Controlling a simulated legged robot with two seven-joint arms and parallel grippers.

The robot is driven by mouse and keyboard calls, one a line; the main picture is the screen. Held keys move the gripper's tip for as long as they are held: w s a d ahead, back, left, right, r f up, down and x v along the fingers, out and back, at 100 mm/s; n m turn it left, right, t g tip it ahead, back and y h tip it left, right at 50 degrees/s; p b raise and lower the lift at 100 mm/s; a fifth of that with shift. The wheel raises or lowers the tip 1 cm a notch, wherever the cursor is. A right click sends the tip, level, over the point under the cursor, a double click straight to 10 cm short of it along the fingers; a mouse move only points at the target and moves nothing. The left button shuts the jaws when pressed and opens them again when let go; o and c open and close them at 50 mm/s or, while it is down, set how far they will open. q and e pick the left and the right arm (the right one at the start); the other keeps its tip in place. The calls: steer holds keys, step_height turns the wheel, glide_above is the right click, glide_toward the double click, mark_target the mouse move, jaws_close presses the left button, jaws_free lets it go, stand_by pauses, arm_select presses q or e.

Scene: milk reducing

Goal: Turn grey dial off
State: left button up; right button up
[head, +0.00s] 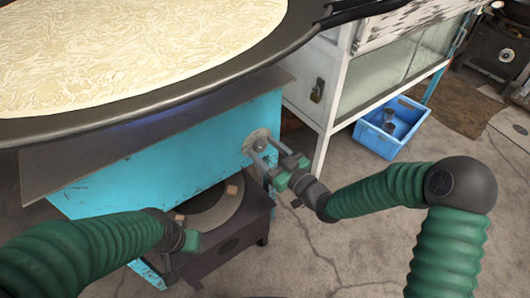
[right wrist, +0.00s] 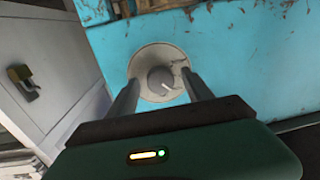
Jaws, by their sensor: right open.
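The grey dial (head: 259,144) is on the front of a turquoise stove box (head: 150,165), near its right end. In the right wrist view the dial (right wrist: 161,79) shows as a round knob on a pale, worn disc. My right gripper (head: 257,163) is open in front of the dial. In the right wrist view its two fingers (right wrist: 163,96) stand on either side of the knob, with gaps between; I cannot tell how far they are from the panel. My left gripper (head: 187,243) is low in front of the box; its fingers are not clear.
A large dark pan (head: 180,95) of milk overhangs the box. A dark burner stand (head: 232,232) is on the floor below. Open floor lies at the front right.

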jaws_close()
steer(key=shift+r+m+p, duration=0.15)
steer(key=shift+m+p, duration=1.45)
steer(key=shift+p, duration=0.35)
steer(key=shift+m+p, duration=0.95)
steer(key=shift+m, duration=0.25)
steer(key=shift+f+m+p, duration=0.2)
steer(key=shift+m+p, duration=0.6)
steer(key=shift+m, duration=0.4)
steer(key=shift+t, duration=0.3)
steer(key=shift+d, duration=0.1)
jaws_free()
